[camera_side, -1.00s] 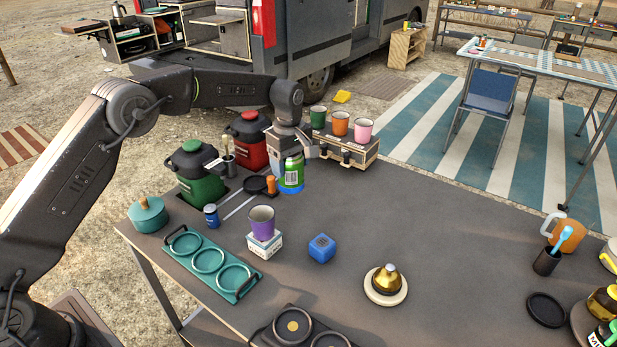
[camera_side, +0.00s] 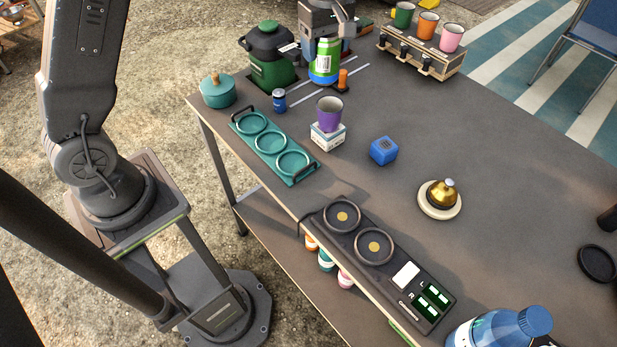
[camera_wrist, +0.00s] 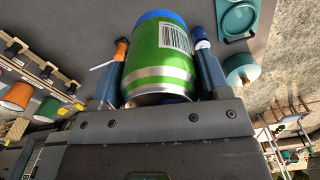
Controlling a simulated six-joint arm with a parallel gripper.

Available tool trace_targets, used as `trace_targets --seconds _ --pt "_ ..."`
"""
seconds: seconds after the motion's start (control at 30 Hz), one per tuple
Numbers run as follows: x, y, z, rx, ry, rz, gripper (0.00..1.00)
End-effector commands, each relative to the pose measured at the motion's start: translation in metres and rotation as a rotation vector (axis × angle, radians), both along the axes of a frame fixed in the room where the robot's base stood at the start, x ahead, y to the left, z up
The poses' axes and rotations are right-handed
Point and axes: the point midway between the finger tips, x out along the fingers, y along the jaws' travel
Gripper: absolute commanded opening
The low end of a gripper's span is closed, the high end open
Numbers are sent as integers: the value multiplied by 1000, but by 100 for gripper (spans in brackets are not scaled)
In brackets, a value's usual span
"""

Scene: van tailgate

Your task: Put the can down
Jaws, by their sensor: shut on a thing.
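The can (camera_side: 327,55) is green with a white barcode label and blue at its lower end. It stands upright below my gripper (camera_side: 326,42), near the far left part of the table. In the wrist view the can (camera_wrist: 160,68) sits between the two fingers of my gripper (camera_wrist: 158,72), which are shut on it. Whether its base touches the table cannot be told. An orange object (camera_side: 342,78) is just right of its base.
The green canister (camera_side: 271,62) stands close on the left. A small blue can (camera_side: 279,100) and a purple cup (camera_side: 329,112) on a white box are nearer. A shelf (camera_side: 421,55) with several cups is to the right. The table's middle (camera_side: 480,140) is largely clear.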

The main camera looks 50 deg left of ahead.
Motion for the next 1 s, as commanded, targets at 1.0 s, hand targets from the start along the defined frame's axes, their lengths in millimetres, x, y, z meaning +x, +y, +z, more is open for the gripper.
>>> trace_targets --seconds 1.0 --pt "-176 -86 -48 0 3 45 34"
